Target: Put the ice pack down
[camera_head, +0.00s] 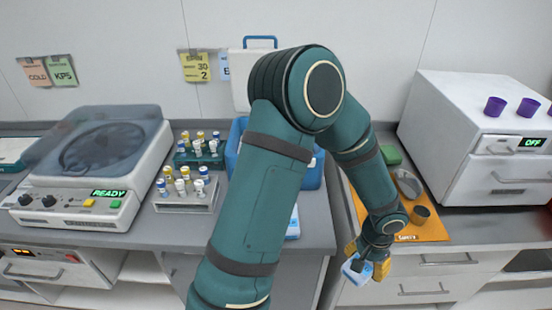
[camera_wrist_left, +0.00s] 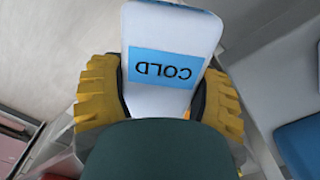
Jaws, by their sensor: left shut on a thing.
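The ice pack (camera_head: 355,269) is white with a blue label. My left gripper (camera_head: 368,262), with yellow fingers, is shut on it and holds it in front of the counter's front edge, near the orange mat (camera_head: 432,230). In the left wrist view the ice pack (camera_wrist_left: 172,30) sits between the two yellow fingers of the left gripper (camera_wrist_left: 160,95), its label reading COLD upside down. The gripper's own body hides the pack's lower end there. My right gripper is not in view.
A white machine reading OFF (camera_head: 450,125) stands right. Tube racks (camera_head: 185,195), a blue bin (camera_head: 310,172) and a centrifuge (camera_head: 85,165) stand left. My arm hides the counter's middle.

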